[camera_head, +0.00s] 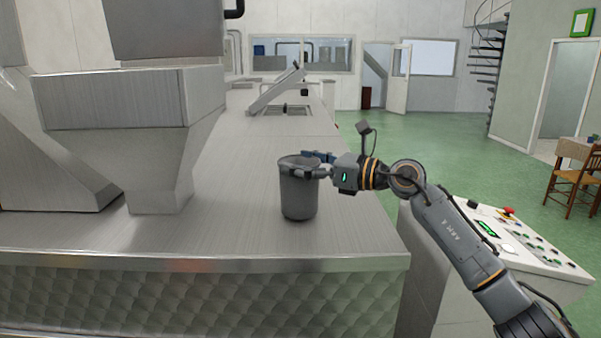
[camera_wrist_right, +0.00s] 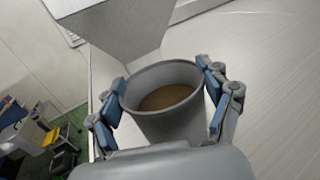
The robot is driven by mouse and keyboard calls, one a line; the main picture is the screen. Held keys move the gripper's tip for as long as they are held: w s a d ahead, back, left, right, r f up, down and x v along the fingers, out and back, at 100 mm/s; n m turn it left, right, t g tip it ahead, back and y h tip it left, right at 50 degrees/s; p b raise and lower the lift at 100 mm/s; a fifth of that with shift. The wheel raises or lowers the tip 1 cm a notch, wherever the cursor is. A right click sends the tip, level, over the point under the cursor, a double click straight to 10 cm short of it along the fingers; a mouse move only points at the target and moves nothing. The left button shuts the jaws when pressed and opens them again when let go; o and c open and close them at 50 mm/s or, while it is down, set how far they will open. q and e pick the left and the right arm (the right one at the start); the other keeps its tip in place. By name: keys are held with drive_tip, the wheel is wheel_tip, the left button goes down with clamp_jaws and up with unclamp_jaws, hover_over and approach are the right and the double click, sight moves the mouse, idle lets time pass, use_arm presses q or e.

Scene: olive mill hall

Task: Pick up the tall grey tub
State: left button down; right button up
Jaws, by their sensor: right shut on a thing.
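The tall grey tub (camera_head: 298,196) stands upright on the metal counter (camera_head: 235,205), near its right edge. In the right wrist view the tub (camera_wrist_right: 170,122) shows its open round rim and something brown inside. My right gripper (camera_head: 308,167) reaches in from the right at the height of the tub's upper part. Its blue-padded fingers (camera_wrist_right: 163,105) lie on opposite sides of the tub, just below the rim, and are shut on it. In the head view the tub's base appears to be on the counter; I cannot tell if there is a small gap. My left gripper is not in view.
A large metal hopper (camera_head: 125,110) stands on the counter to the left of the tub. A control panel (camera_head: 510,240) with buttons is at the right, below my right arm. The counter around the tub is clear. A wooden chair (camera_head: 570,178) stands at the far right.

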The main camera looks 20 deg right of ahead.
drive_tip(key=s+a+r+b, duration=0.4)
drive_tip(key=s+r+b, duration=0.3)
drive_tip(key=s+r, duration=0.5)
drive_tip(key=shift+s+r, duration=0.25)
drive_tip(key=shift+s, duration=0.55)
drive_tip(key=shift+f, duration=0.1)
